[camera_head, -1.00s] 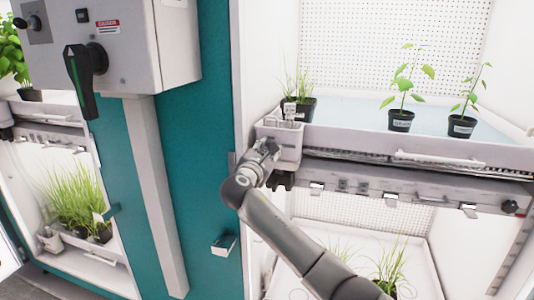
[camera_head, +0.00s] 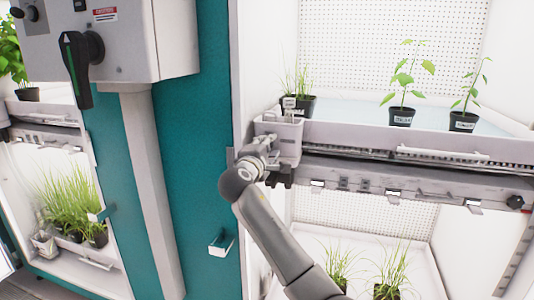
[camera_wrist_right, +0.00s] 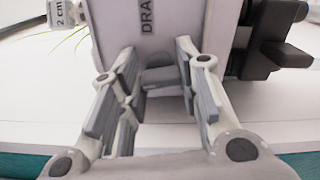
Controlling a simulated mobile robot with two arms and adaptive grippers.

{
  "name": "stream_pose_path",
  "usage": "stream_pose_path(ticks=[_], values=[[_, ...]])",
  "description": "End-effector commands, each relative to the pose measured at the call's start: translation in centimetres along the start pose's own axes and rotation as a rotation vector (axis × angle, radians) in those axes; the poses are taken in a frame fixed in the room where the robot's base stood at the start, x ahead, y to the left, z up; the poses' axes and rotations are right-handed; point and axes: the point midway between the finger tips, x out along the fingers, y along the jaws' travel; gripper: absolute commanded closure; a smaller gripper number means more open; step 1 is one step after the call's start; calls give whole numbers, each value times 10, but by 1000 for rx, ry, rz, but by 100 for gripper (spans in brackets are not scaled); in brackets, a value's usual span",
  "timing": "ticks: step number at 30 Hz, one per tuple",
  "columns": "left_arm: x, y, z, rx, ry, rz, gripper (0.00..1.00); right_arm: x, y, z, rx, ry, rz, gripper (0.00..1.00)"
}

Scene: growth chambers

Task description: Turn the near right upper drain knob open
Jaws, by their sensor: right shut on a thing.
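The drain box (camera_head: 284,139) is a pale box at the front left corner of the upper tray (camera_head: 385,143). In the right wrist view its face (camera_wrist_right: 150,30) carries a partly hidden label reading "DRA". The grey drain knob (camera_wrist_right: 163,78) is below the label, between the fingers of my right gripper (camera_wrist_right: 158,95). That gripper is shut on the knob. In the head view my right gripper (camera_head: 270,154) is against the drain box and hides the knob. My left gripper is not in view.
Potted seedlings (camera_head: 402,117) stand in the upper tray. A rail (camera_head: 400,185) with clips and a black knob (camera_head: 515,202) runs beneath it. Grass pots (camera_head: 388,288) stand on the lower level. A teal panel (camera_head: 200,175) and grey control box (camera_head: 130,40) are to the left.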

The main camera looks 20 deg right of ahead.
Motion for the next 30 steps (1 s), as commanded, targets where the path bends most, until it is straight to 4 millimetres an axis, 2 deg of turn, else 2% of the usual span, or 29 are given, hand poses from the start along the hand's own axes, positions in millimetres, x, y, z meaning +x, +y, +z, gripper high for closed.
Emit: stream_pose_path(ticks=[12, 29, 30], values=[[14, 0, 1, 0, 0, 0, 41, 0, -3, 0, 189, 0, -3, 93], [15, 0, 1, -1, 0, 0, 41, 0, -2, 0, 216, 0, -3, 93], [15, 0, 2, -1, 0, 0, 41, 0, -2, 0, 216, 0, -3, 65]])
